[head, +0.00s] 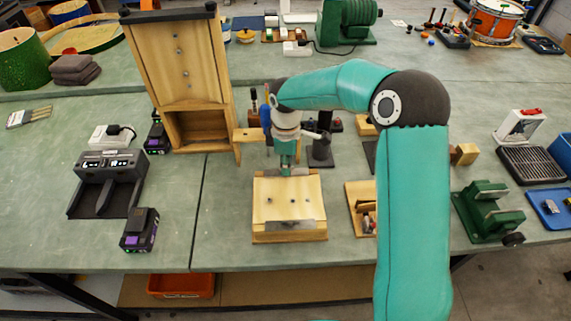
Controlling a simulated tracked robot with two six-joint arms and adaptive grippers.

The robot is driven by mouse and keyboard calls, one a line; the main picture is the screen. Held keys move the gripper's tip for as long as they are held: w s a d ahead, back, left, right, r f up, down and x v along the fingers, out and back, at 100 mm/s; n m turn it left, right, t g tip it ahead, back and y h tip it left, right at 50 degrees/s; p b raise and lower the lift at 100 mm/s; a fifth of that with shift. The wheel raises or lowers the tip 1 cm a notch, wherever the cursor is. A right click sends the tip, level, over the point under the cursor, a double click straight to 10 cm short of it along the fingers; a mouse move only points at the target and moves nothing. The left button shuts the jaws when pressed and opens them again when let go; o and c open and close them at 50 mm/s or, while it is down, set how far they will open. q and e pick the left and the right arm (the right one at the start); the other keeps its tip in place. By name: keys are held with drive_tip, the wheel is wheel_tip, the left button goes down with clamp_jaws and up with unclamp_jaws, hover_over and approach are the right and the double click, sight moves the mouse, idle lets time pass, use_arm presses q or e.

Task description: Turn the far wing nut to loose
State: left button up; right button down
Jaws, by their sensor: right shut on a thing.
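A light wooden block (272,213) with a metal plate on its front edge sits in the middle of the bench. Small dark fittings show on its top face. My right gripper (287,166) points down at the block's far edge, below the wrist of the teal arm. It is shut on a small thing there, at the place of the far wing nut. The fingers hide the nut, so its wing angle cannot be seen. My left gripper is not in view.
A tall wooden stand (185,75) rises behind left of the block. A black charger (107,178) and a battery (140,230) lie at left. A green vise (487,211) stands at right. The bench directly left of the block is clear.

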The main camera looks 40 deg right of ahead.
drive_tip(key=shift+w+d+r, duration=0.1)
drive_tip(key=shift+d, duration=0.05)
idle(0.3)
drive_tip(key=c, duration=1.2)
unclamp_jaws()
wheel_tip(320, 180, up, 12)
drive_tip(key=shift+f, duration=0.1)
